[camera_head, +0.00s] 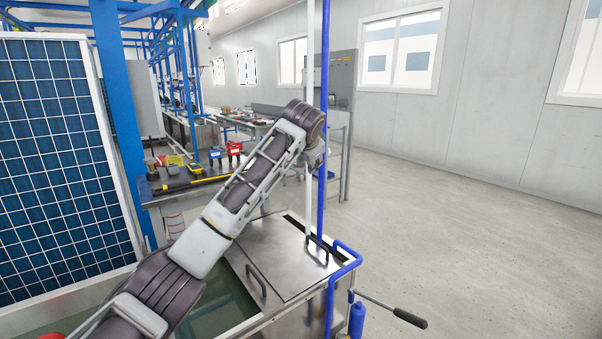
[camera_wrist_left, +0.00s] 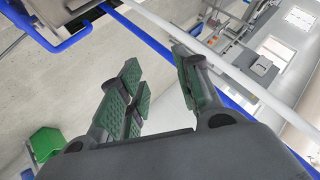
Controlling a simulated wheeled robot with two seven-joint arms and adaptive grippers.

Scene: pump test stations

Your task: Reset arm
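My left arm (camera_head: 225,220) comes in from the lower left of the head view. It reaches up and to the right over a metal tank, and its bent upper joint is close to a white pole and a blue pole. My left gripper is hidden behind the arm in the head view. In the left wrist view my left gripper (camera_wrist_left: 165,92) has its green-padded fingers spread apart, with nothing between them. My right arm and gripper are not in view.
The tank's metal lid (camera_head: 285,258) has handles. A blue pipe (camera_head: 345,263) and black-handled lever (camera_head: 410,318) are at its right. A solar panel (camera_head: 60,170) stands left. A bench (camera_head: 185,196) holds tools behind. The right floor is clear.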

